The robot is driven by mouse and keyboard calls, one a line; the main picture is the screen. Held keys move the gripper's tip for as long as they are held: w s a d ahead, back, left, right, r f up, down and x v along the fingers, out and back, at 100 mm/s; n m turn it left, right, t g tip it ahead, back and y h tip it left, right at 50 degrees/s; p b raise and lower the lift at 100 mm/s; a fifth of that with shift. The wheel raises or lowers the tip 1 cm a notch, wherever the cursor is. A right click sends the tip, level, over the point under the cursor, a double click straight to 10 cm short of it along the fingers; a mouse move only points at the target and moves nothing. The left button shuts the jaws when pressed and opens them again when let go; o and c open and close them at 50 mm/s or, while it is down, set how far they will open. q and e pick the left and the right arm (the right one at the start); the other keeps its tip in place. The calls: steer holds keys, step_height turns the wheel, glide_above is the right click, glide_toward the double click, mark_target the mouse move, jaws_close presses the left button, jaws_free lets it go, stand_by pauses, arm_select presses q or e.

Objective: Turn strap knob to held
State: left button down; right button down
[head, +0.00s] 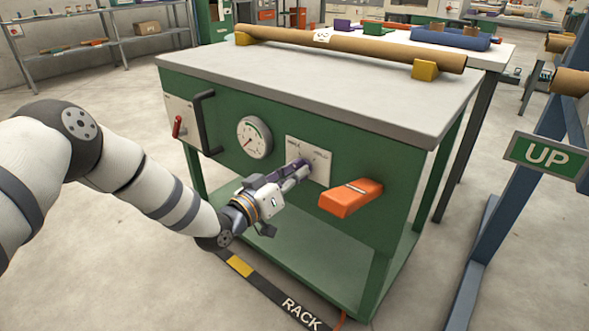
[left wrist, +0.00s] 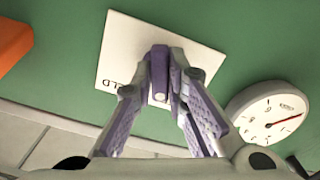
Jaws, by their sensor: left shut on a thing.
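The strap knob (left wrist: 160,72) is a purple-grey bar on a white label plate (head: 318,158) on the green front of the bench. My left gripper (head: 298,170) reaches the plate from the lower left and is shut on the knob. In the left wrist view its fingertips stand on both sides of the knob. The plate carries a dark label on each side, the right one seeming to read HELD. In the head view my fingers cover the knob, so its pointing is unclear there. My right gripper is not in view.
An orange handle (head: 350,198) juts out right of the plate. A round gauge (head: 254,138) and a dark bar handle (head: 205,122) are to its left. A cardboard tube (head: 350,48) lies on yellow blocks on the bench top.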

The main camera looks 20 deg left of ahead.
arm_select(q)
steer(key=m+p, duration=0.5)
steer(key=m, duration=0.7)
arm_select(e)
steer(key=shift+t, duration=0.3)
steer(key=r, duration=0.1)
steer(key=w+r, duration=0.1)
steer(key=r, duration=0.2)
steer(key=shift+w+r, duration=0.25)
arm_select(q)
steer(key=shift+f, duration=0.1)
steer(key=c, duration=1.6)
jaws_free()
steer(key=v, duration=1.2)
